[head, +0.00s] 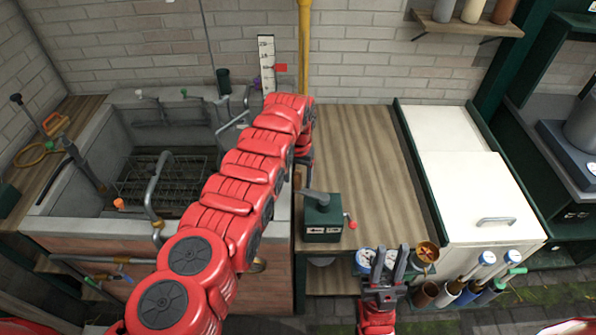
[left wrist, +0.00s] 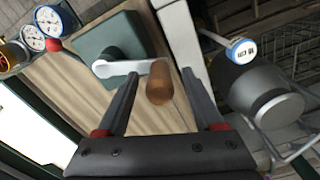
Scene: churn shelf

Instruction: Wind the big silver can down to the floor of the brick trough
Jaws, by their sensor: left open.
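The grey cylinder that looks like the big silver can (left wrist: 265,95) shows at the right of the left wrist view, with a bent metal bar beside it; my left arm hides it in the head view. The brick trough (head: 75,215) is at the left, with a wire rack (head: 160,180) inside. The green winch box (head: 322,222) stands on the wooden counter; it also shows in the left wrist view (left wrist: 100,40), with a grey crank arm (left wrist: 118,69) and brown wooden knob (left wrist: 160,84). My left gripper (left wrist: 165,95) is open, its fingers either side of the knob. My right gripper (head: 388,256) is open and empty at the counter's front.
A scale board (head: 267,62) with a red marker (head: 281,68) stands on the back wall by a yellow pipe (head: 304,45). The counter (head: 365,150) behind the winch box is clear. A white-lidded chest (head: 465,190) is at the right.

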